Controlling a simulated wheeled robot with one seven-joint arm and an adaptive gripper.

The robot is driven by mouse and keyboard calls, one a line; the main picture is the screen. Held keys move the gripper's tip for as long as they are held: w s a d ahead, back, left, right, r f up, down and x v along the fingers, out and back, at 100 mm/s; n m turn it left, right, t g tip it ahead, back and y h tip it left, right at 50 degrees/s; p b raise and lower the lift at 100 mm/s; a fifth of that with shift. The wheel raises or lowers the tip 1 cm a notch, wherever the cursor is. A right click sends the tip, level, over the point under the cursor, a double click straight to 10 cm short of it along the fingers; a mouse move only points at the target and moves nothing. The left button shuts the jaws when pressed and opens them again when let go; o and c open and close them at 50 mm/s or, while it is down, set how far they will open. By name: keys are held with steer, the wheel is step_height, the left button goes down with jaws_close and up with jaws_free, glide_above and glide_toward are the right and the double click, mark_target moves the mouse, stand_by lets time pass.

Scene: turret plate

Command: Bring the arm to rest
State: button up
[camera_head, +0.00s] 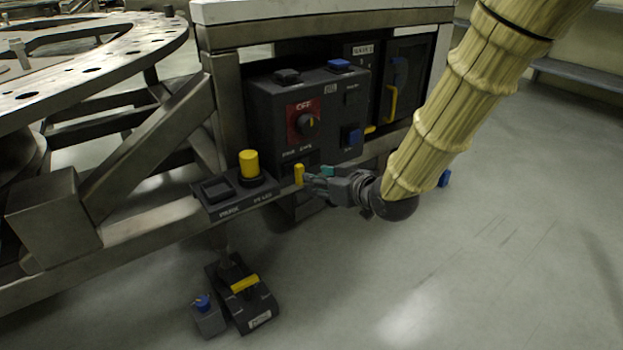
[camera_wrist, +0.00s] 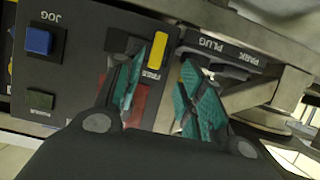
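My arm, in a ribbed yellow sleeve, reaches down from the upper right in the head view. My gripper (camera_head: 312,178) is at its end, in front of the lower edge of the dark control box (camera_head: 270,118). A small upright yellow piece (camera_head: 299,174) is just beyond its fingertips. In the wrist view the two teal-padded fingers of my gripper (camera_wrist: 172,58) stand apart. No object is seen held.
The control box carries a red dial plate (camera_head: 304,122) and a blue button (camera_head: 351,136). A yellow knob (camera_head: 249,163) stands on a low panel at left. A pedal (camera_head: 243,296) is on the floor, below the metal frame (camera_head: 130,255).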

steer(key=shift+s+d+r, duration=0.25)
steer(key=shift+s+d, duration=0.15)
steer(key=shift+s, duration=0.1)
steer(key=s+d+f+m+g+h+p, duration=0.1)
steer(key=s+d+f+m+g+h, duration=0.15)
steer(key=s+f, duration=0.45)
steer(key=s+d+f+m+g+h+p, duration=0.15)
steer(key=d+f, duration=0.25)
steer(key=f, duration=0.7)
steer(key=s+d+f+m+g+h+p, duration=0.1)
steer(key=s+d+f, duration=0.3)
steer(key=f, duration=0.5)
steer(key=s+d+f+m+g+h+p, duration=0.1)
steer(key=s+d+f+g, duration=0.2)
steer(key=s, duration=0.6)
steer(key=s+d+f+m+g+h+p, duration=0.1)
steer(key=s+d+f, duration=0.2)
steer(key=s+f, duration=0.5)
steer(key=s+d+f+m+g+h+p, duration=0.1)
steer(key=s+d+f+g, duration=0.15)
steer(key=s, duration=0.85)
step_height(320, 180, up, 38)
steer(key=p, duration=3.7)
steer(key=shift+w+d, duration=0.25)
steer(key=shift+d, duration=0.1)
steer(key=shift+t, duration=0.25)
